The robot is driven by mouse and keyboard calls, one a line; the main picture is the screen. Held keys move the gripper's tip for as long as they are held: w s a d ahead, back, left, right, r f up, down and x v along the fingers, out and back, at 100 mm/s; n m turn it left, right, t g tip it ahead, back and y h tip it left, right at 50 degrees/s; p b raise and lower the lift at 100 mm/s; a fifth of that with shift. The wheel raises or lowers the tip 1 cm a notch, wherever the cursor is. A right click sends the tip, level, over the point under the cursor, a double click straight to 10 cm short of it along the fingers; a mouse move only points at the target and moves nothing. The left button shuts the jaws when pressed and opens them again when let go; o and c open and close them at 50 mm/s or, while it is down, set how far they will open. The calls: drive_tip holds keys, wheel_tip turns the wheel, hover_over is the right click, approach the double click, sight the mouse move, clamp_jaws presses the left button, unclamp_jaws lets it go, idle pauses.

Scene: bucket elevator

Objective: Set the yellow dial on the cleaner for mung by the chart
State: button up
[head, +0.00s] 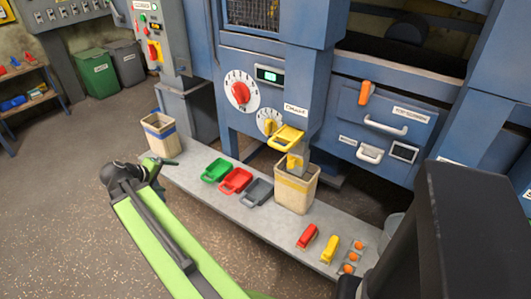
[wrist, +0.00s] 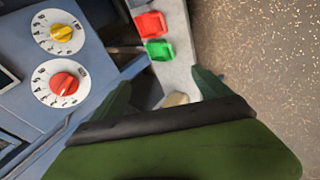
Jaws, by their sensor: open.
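The yellow dial (head: 268,125) sits on a white round scale on the front of the blue cleaner, partly behind a yellow handle in the head view. In the wrist view the yellow dial (wrist: 61,33) is at the upper left, above the red dial (wrist: 64,84). The scale marks are too small to read, so I cannot tell its setting. My gripper (head: 160,170) is open and empty, left of the dials and over the bench end in the head view. Its two green fingers (wrist: 162,82) are spread in the wrist view, apart from both dials. I cannot identify a readable chart.
A grey bench (head: 205,188) runs before the machine, with green (head: 216,170), red (head: 236,180) and grey (head: 258,191) scoops. A beige bin (head: 296,188) stands below the yellow chute handle (head: 287,136). Another bin (head: 160,135) is near my gripper.

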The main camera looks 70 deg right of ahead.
drive_tip(key=s+d+f+g+h+b, duration=0.15)
drive_tip(key=s+d+b, duration=0.25)
drive_tip(key=d, duration=0.4)
drive_tip(key=s+d+f+g+h+b, duration=0.1)
drive_tip(key=s+d+f+h+b, duration=0.3)
drive_tip(key=d, duration=0.4)
drive_tip(key=g+h+b, duration=0.2)
drive_tip(key=h+b, duration=0.1)
drive_tip(key=b, duration=0.3)
approach(265, 128)
drive_tip(key=x, duration=1)
drive_tip(key=shift+s+d+f, duration=0.1)
drive_tip(key=shift+d, duration=0.15)
